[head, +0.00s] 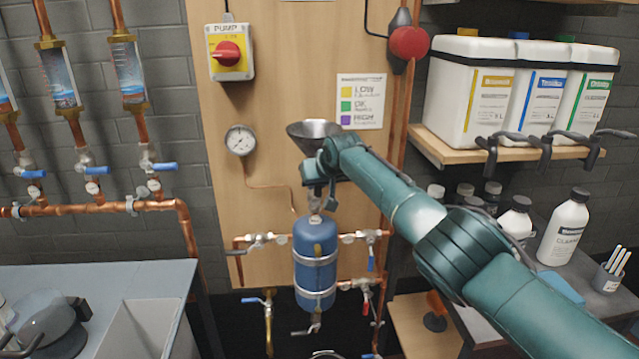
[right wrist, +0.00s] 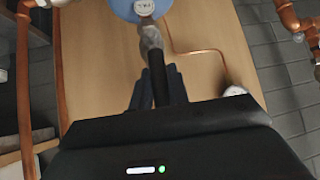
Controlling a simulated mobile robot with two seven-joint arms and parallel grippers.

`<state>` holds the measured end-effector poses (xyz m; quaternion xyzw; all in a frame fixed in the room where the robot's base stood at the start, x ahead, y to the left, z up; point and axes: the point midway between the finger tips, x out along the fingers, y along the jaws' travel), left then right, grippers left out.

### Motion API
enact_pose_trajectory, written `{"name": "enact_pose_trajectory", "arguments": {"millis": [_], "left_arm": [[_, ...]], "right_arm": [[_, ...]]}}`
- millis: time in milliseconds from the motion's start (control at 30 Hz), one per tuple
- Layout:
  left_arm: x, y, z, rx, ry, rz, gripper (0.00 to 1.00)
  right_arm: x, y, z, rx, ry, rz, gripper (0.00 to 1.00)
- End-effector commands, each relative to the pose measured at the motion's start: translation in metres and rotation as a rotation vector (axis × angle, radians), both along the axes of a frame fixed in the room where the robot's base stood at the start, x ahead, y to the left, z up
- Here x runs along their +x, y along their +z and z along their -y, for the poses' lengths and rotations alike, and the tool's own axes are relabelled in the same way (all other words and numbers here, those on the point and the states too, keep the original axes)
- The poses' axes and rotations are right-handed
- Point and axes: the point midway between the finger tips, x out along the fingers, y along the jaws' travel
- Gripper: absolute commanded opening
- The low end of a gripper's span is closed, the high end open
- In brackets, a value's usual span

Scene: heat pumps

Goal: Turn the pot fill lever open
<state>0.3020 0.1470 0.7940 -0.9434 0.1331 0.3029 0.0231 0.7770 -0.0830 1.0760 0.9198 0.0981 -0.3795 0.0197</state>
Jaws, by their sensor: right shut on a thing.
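The blue pot (head: 315,262) is strapped upright to the wooden board, below a dark metal funnel (head: 313,132). A metal valve (head: 315,203) sits on top of the pot; it also shows in the right wrist view (right wrist: 150,36). My right gripper (head: 318,183) is at this valve, just under the funnel. In the right wrist view its fingers (right wrist: 160,88) are shut on the dark fill lever (right wrist: 160,72), which runs from the valve in between them. In the head view my gripper and wrist hide most of the lever. My left gripper is not in view.
A pressure gauge (head: 240,140) and red pump switch (head: 229,54) are on the board (head: 268,90). Copper pipes (head: 110,208) run at the left. A shelf (head: 470,150) with white canisters and the bottles below stand at the right, near my right arm.

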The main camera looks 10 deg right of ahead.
Motion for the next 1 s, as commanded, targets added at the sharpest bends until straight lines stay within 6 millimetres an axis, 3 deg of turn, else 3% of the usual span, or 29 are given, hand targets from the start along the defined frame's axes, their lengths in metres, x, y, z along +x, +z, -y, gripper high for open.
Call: {"name": "enact_pose_trajectory", "arguments": {"millis": [633,667,900,1000], "left_arm": [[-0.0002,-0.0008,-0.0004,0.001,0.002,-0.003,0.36],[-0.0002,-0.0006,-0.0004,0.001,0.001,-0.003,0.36],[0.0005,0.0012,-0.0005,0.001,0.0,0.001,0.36],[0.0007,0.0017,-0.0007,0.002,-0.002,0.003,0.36]], "right_arm": [[0.0003,0.0015,-0.0033,-0.058,0.005,0.005,0.0],[0.0003,0.0015,-0.0033,-0.058,0.005,0.005,0.18],[0.0002,0.0008,-0.0024,-0.055,0.002,0.003,0.38],[0.0003,0.0006,-0.002,-0.054,0.001,0.002,0.39]]}}
